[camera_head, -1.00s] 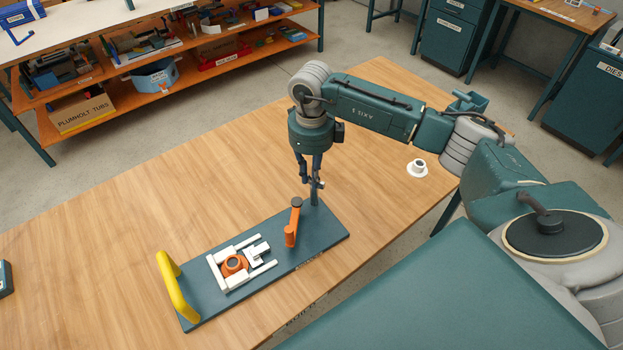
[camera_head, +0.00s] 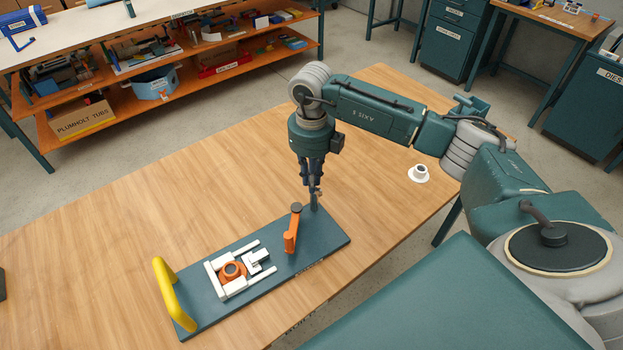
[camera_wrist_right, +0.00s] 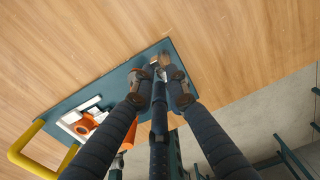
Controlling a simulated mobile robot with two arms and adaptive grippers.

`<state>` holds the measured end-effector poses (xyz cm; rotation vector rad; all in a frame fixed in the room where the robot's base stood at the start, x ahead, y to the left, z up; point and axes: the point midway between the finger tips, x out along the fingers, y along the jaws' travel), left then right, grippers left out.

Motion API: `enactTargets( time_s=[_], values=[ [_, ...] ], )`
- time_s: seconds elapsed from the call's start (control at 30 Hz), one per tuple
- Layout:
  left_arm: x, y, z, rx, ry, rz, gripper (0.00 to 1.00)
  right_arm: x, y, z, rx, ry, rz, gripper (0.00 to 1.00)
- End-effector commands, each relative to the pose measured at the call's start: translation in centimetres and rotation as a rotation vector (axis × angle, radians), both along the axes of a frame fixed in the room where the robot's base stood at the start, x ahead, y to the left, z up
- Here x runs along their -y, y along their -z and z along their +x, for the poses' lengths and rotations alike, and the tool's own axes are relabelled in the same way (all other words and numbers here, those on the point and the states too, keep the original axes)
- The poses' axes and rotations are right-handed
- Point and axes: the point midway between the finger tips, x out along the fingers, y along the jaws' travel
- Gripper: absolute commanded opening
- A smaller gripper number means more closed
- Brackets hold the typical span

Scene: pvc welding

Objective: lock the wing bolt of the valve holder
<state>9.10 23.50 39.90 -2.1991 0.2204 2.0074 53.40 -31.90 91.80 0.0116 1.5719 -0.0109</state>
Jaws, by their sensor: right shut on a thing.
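The valve holder is a dark teal plate (camera_head: 325,232) on the wooden table, with a yellow handle (camera_head: 173,295) at its left end. A white frame (camera_head: 213,279) on it surrounds an orange ring part (camera_head: 232,270). An orange lever (camera_head: 291,240) with a dark cap stands upright right of the frame. My right gripper (camera_head: 313,189) points down at the dark post (camera_head: 314,206) near the plate's back right. In the right wrist view its fingertips (camera_wrist_right: 162,82) are closed around the wing bolt (camera_wrist_right: 160,66), which they mostly hide. My left gripper is out of view.
A white flanged part (camera_head: 418,174) lies on the table to the right. The wooden table (camera_head: 170,205) is clear behind and left of the plate. Shelves with boxes (camera_head: 85,119) stand beyond the table, cabinets at the back right.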

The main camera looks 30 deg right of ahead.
Motion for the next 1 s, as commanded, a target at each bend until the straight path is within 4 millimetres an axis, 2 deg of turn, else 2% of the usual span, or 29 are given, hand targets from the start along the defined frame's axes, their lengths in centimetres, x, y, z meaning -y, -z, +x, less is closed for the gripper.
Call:
enactTargets(
  time_s=[0.23,0.27,0.33,0.6,0.73,0.87,1.0],
  values=[
    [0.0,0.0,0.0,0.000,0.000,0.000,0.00,0.1,-0.2,0.1,0.004,0.003,0.000,0.00],
    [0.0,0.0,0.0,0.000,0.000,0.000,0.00,0.1,-0.2,0.1,0.004,0.003,0.000,0.20],
    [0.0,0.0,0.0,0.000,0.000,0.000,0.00,0.1,-0.2,0.1,0.003,0.003,0.000,0.33],
    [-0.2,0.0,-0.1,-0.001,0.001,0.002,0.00,0.0,-0.1,0.0,0.001,0.001,0.000,0.33],
    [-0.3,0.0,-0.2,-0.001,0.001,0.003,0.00,0.1,-0.8,0.1,0.003,0.001,-0.001,0.33],
    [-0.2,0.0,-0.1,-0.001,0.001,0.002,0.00,0.1,-2.8,0.2,0.006,0.001,0.000,0.33],
    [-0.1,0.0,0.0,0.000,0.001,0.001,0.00,0.0,-5.9,0.2,0.007,0.001,0.000,0.33]
  ],
)
